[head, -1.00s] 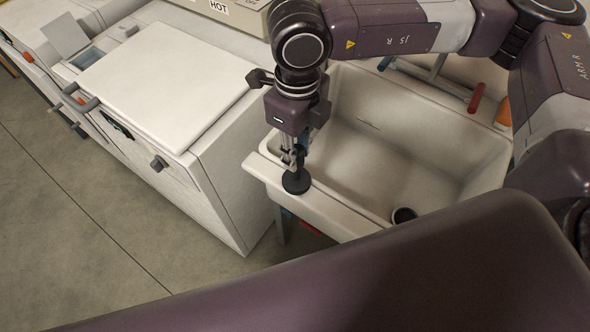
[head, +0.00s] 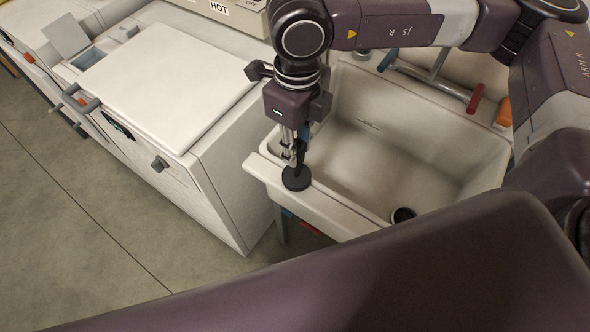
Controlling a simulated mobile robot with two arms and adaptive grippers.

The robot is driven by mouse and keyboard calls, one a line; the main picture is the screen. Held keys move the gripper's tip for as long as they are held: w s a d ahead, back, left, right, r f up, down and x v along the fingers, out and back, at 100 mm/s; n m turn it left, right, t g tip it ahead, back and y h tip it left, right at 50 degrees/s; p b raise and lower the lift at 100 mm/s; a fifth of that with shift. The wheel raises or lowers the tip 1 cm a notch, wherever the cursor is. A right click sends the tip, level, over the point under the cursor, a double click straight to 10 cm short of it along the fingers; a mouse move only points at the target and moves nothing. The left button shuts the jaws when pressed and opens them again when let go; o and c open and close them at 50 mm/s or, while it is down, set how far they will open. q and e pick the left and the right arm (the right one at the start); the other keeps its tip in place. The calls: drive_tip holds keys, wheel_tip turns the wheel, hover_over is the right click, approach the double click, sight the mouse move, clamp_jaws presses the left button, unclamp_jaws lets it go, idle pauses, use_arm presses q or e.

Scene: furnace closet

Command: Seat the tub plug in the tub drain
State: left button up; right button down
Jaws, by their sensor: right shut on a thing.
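The black round tub plug (head: 296,180) hangs under my right gripper (head: 295,160), over the front-left rim of the pale tub (head: 345,213). The right gripper points down, its fingers shut on the upper part of the plug. I cannot tell whether the plug touches the rim or is just above it. The tub drain (head: 402,215) is a dark ring in the tub floor, to the right of the plug and partly cut off by the front rim. My left gripper is not in view.
A white washing machine (head: 165,85) with a flat lid stands left of the tub. A red-handled (head: 476,98) and a blue-handled (head: 388,60) tap sit at the tub's back. The tub basin is empty. Grey floor lies at the left.

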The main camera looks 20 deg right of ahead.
drive_tip(key=c, duration=2.3)
unclamp_jaws()
clamp_jaws()
drive_tip(key=shift+r+p, duration=0.55)
drive_tip(key=shift+r, duration=1.45)
